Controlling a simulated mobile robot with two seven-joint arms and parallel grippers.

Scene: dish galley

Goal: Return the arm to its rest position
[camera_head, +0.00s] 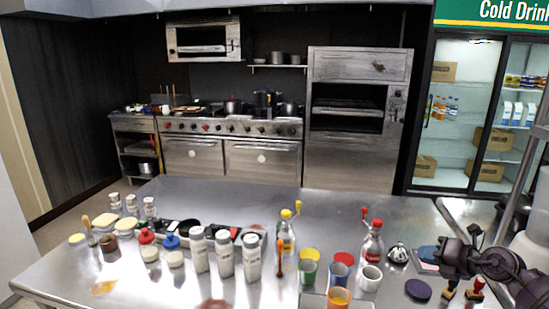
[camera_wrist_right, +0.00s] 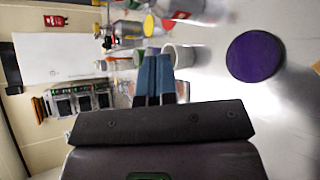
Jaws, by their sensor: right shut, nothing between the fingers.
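My right arm comes in from the right edge in the head view, with its dark gripper (camera_head: 452,258) over the right end of the steel counter (camera_head: 330,215). In the right wrist view the gripper's two blue-grey fingers (camera_wrist_right: 153,68) are together with nothing between them. A white cup (camera_wrist_right: 180,57) shows just beyond the fingertips, and a dark purple disc (camera_wrist_right: 255,56) lies to the right of them. My left gripper is in neither view.
Several bottles, shakers and cups crowd the counter's front. The counter's back middle is clear. A drinks fridge (camera_head: 412,110) stands behind at right.

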